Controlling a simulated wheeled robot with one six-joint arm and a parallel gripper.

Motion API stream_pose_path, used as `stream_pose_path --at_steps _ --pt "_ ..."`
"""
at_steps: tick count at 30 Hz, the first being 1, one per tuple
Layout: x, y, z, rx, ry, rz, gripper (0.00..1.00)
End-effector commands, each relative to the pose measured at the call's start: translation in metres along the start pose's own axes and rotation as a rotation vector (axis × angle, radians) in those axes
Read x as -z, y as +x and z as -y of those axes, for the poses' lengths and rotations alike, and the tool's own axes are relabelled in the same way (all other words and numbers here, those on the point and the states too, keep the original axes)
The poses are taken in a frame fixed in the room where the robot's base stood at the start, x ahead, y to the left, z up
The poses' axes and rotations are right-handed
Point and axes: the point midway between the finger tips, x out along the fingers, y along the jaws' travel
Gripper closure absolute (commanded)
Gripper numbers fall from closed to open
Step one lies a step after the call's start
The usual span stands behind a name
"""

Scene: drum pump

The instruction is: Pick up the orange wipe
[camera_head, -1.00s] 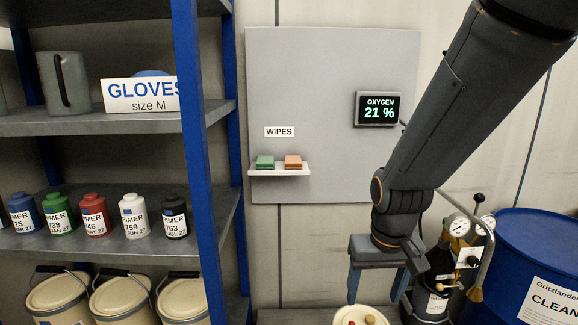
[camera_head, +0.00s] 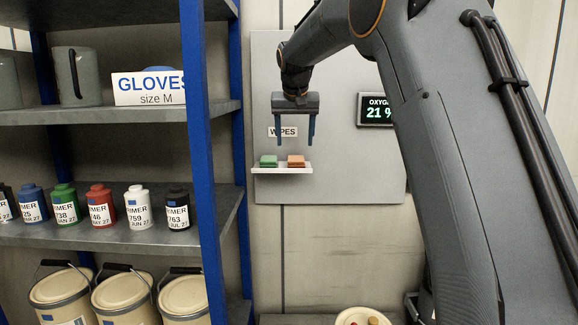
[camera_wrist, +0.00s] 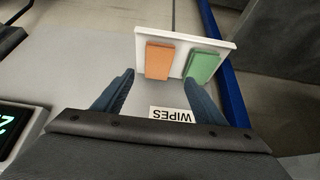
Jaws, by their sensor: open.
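The orange wipe (camera_head: 296,161) lies on a small white wall shelf (camera_head: 282,170), to the right of a green wipe (camera_head: 268,161). My gripper (camera_head: 296,143) is open and empty, its fingers pointing down above the shelf in the head view. In the wrist view the orange wipe (camera_wrist: 160,60) and the green wipe (camera_wrist: 202,67) lie on the white shelf (camera_wrist: 186,38) beyond my fingertips. The fingers of my gripper (camera_wrist: 168,80) are spread wide, with the orange wipe nearer the left finger. Neither finger appears to touch a wipe.
The WIPES label (camera_head: 275,132) is on the grey wall panel (camera_head: 350,180) behind my gripper. An oxygen display (camera_head: 375,110) is to the right. A blue-framed rack (camera_head: 212,200) with bottles and cans stands left of the shelf. A bowl (camera_head: 362,316) is low in front.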

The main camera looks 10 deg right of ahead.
Motion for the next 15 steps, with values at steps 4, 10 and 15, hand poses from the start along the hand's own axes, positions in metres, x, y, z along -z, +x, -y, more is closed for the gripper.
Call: stream_pose_path --at_steps 4,10,15 --pt "-0.001 0.014 0.000 -0.001 0.000 0.003 0.35" --pt "-0.001 0.034 -0.002 0.000 -0.001 0.003 0.35" --pt "-0.003 0.058 -0.005 0.000 -0.002 0.004 0.35"
